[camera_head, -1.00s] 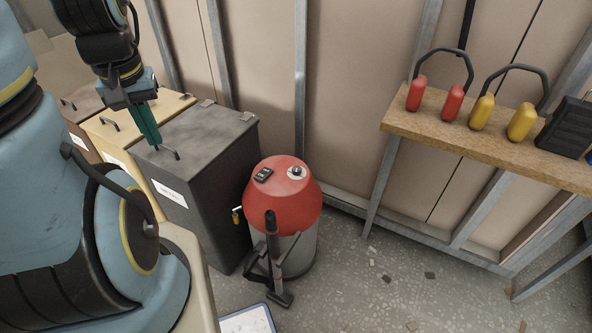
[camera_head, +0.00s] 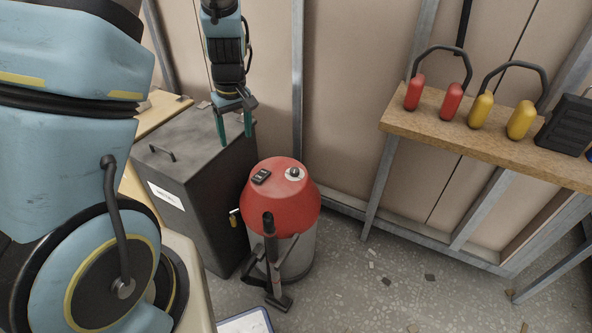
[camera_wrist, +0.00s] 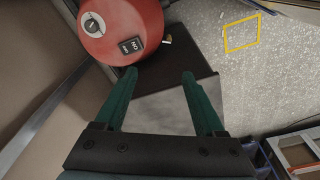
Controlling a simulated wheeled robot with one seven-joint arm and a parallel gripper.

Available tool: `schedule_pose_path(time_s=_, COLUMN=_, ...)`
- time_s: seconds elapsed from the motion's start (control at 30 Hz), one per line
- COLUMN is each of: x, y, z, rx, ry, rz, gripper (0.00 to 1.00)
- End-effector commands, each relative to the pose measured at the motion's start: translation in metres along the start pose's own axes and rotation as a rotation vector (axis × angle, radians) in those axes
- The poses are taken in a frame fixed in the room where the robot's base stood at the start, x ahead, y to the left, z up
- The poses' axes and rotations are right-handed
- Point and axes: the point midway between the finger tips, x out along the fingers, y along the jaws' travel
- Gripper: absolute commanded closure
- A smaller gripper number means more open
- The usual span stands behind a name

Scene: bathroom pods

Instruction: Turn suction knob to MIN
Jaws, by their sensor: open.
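The suction knob (camera_head: 294,173) is a small dark knob on a pale round plate on top of a red vacuum (camera_head: 270,205) with a grey drum. Beside it on the lid is a black switch block (camera_head: 261,176). In the wrist view the knob (camera_wrist: 92,25) and the switch block (camera_wrist: 130,46) show at the upper left; the MIN mark is too small to read. My gripper (camera_head: 235,138) is open and empty, fingers pointing down over the dark bin, up and left of the vacuum. In the wrist view its two green fingers (camera_wrist: 157,76) are spread apart, clear of the knob.
A dark lidded bin (camera_head: 190,190) stands left of the vacuum. A black hose wand (camera_head: 270,250) stands at the vacuum's front. A wooden shelf (camera_head: 420,125) with red and yellow handled items is at the right. Floor right of the vacuum is mostly clear.

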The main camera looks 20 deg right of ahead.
Motion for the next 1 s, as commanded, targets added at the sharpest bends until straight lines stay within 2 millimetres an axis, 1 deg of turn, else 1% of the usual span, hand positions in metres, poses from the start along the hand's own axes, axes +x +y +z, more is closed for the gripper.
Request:
schedule_pose_path(time_s=0.03, x=0.02, y=0.025, z=0.005, rx=-0.002, ry=0.018, rz=-0.019, gripper=0.29)
schedule_pose_path(time_s=0.07, x=0.029, y=0.037, z=0.006, rx=-0.012, ry=0.032, rz=-0.027, gripper=0.29)
schedule_pose_path(time_s=0.1, x=0.041, y=0.055, z=0.009, rx=-0.024, ry=0.055, rz=-0.034, gripper=0.29)
schedule_pose_path(time_s=0.17, x=0.058, y=0.08, z=0.015, rx=-0.037, ry=0.091, rz=-0.042, gripper=0.29)
schedule_pose_path(time_s=0.2, x=0.068, y=0.097, z=0.019, rx=-0.046, ry=0.117, rz=-0.045, gripper=0.29)
schedule_pose_path(time_s=0.3, x=0.089, y=0.134, z=0.032, rx=-0.055, ry=0.179, rz=-0.042, gripper=0.29)
schedule_pose_path(time_s=0.43, x=0.105, y=0.169, z=0.047, rx=-0.06, ry=0.24, rz=-0.025, gripper=0.29)
schedule_pose_path(time_s=0.5, x=0.11, y=0.179, z=0.052, rx=-0.061, ry=0.26, rz=-0.017, gripper=0.29)
schedule_pose_path(time_s=0.57, x=0.113, y=0.185, z=0.055, rx=-0.062, ry=0.269, rz=-0.012, gripper=0.29)
schedule_pose_path(time_s=0.67, x=0.117, y=0.187, z=0.055, rx=-0.064, ry=0.274, rz=-0.01, gripper=0.29)
schedule_pose_path(time_s=0.73, x=0.124, y=0.187, z=0.053, rx=-0.065, ry=0.273, rz=-0.011, gripper=0.29)
schedule_pose_path(time_s=0.87, x=0.145, y=0.185, z=0.047, rx=-0.065, ry=0.272, rz=-0.013, gripper=0.29)
schedule_pose_path(time_s=1.0, x=0.171, y=0.185, z=0.04, rx=-0.064, ry=0.272, rz=-0.013, gripper=0.29)
